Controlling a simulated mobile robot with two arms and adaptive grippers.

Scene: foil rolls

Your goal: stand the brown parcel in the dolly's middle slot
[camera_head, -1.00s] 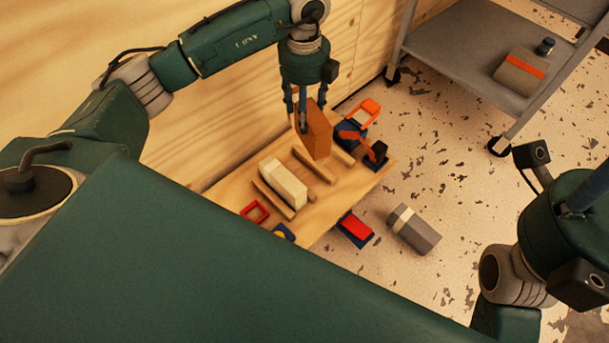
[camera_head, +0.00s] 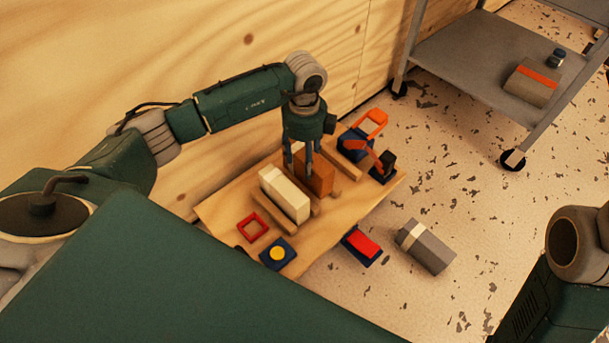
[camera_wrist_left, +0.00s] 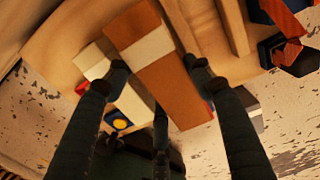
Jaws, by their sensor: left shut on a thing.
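The brown parcel (camera_head: 321,175) is upright over the wooden dolly (camera_head: 335,222), between the cream parcel and a right-hand slat. It looks lined up with the middle slot; I cannot tell whether its bottom touches the board. My left gripper (camera_head: 301,166) points down from above and is shut on the parcel. In the left wrist view the brown parcel (camera_wrist_left: 182,95), with a pale band, sits between the fingers (camera_wrist_left: 157,68). The cream parcel (camera_head: 286,196) stands just left of it, between slats. My right gripper is out of view.
A red frame (camera_head: 252,227) and a blue block with a yellow disc (camera_head: 278,253) lie at the dolly's front left. Blue and orange clamp-like items (camera_head: 357,143) lie at its right end. A grey parcel (camera_head: 425,246) lies on the floor. A grey cart (camera_head: 470,60) stands behind right.

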